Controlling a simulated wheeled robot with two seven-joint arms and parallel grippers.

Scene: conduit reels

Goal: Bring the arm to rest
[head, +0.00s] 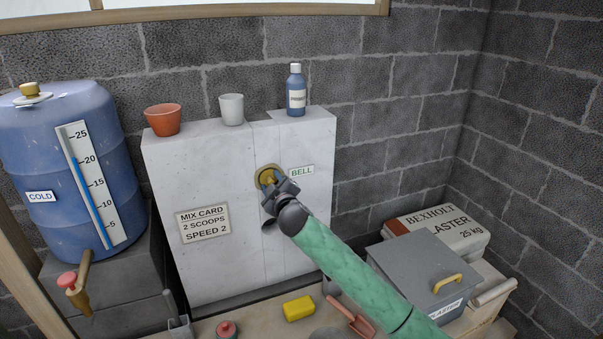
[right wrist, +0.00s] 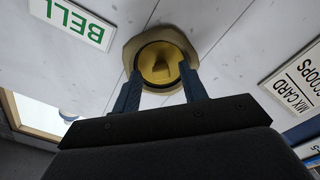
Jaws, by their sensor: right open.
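My right arm (head: 350,266), with a green sleeve, reaches up from the lower right in the head view. My right gripper (head: 269,181) is at the round brass bell fitting (head: 259,172) on the pale board, left of the green BELL label (head: 302,171). In the right wrist view the gripper (right wrist: 160,68) is open, with one blue finger on each side of the yellow centre of the bell fitting (right wrist: 148,47). Nothing is held between the fingers. I cannot tell whether they touch it. My left gripper is not in view.
A terracotta pot (head: 163,120), a white cup (head: 232,109) and a blue bottle (head: 296,90) stand on the board's top ledge. A yellow sponge (head: 299,308) lies below. A blue barrel (head: 40,150) stands left.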

